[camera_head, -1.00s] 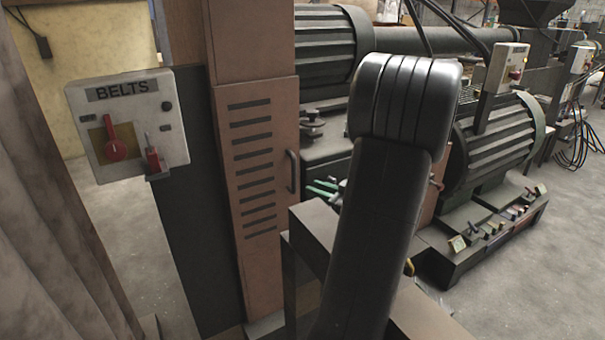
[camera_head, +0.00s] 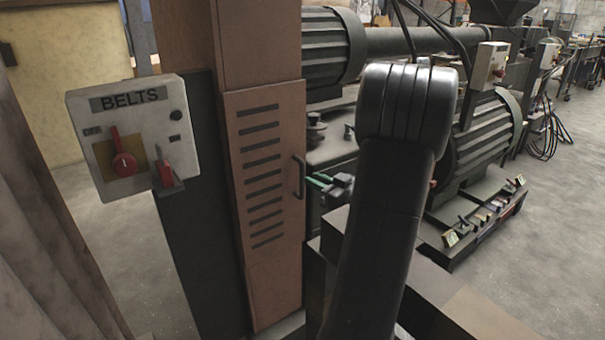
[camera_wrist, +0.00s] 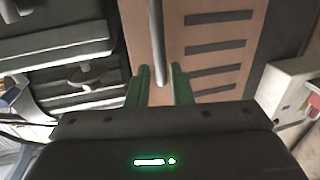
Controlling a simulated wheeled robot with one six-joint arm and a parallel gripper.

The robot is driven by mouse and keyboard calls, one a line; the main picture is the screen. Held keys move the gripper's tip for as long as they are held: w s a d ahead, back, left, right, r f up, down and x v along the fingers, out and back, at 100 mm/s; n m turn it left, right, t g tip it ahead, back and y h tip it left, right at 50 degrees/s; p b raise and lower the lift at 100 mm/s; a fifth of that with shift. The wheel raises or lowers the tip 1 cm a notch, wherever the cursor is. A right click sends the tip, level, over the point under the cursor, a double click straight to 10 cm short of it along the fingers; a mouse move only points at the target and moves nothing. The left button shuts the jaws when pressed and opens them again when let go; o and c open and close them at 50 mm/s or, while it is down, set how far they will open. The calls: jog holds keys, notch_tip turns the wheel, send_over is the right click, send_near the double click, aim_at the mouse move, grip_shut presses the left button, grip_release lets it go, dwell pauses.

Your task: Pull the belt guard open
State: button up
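The belt guard (camera_head: 262,255) is a tall reddish-brown panel with dark slots. It appears closed against its cabinet in the head view, and it shows again in the wrist view (camera_wrist: 225,30). Its dark upright bar handle (camera_head: 299,177) is on the right edge. In the wrist view the handle (camera_wrist: 158,40) runs down between my two green fingers. My gripper (camera_head: 319,182) is just right of the handle in the head view. In the wrist view my gripper (camera_wrist: 161,86) has its fingers apart, one on each side of the bar. I cannot tell whether either finger touches it.
A grey control box (camera_head: 135,135) marked BELTS, with red switches, stands left of the guard. A green motor (camera_head: 478,150) and a ribbed drum (camera_head: 332,48) are behind and to the right. Open concrete floor (camera_head: 545,245) lies at the right.

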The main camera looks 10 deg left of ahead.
aim_at(302, 194)
jog(key=x, duration=0.5)
jog(key=shift+w+a, duration=0.1)
jog(key=shift+a, duration=0.1)
grip_shut()
